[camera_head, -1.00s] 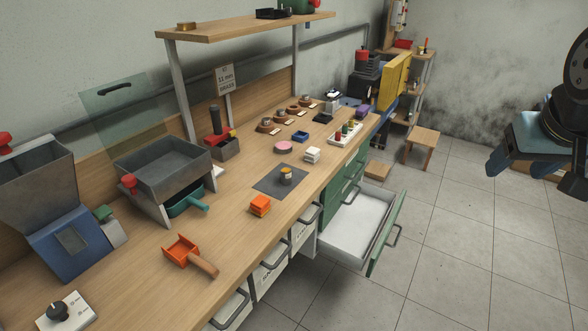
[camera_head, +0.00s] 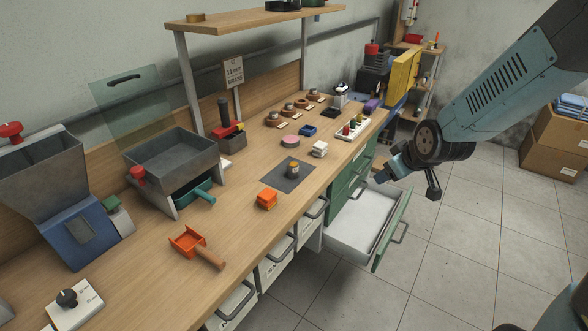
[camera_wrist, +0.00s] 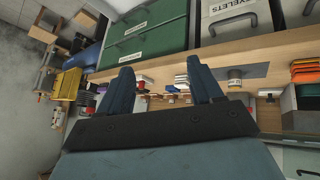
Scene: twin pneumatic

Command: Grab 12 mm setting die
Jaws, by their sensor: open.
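My gripper (camera_head: 409,184) is open and empty above the floor and the open drawer's right side, off the bench front. Its two spread fingers also show in the wrist view (camera_wrist: 160,78), pointing toward the bench. Round brown holders with metal pieces, such as the nearest one (camera_head: 273,119), stand in a row at the back of the bench with small label cards. A white tray (camera_head: 341,136) holds several coloured upright pieces. I cannot tell which piece is the 12 mm setting die. A sign (camera_head: 233,72) behind the bench carries small lettering with "mm".
A green-fronted drawer (camera_head: 391,231) hangs open below the bench.

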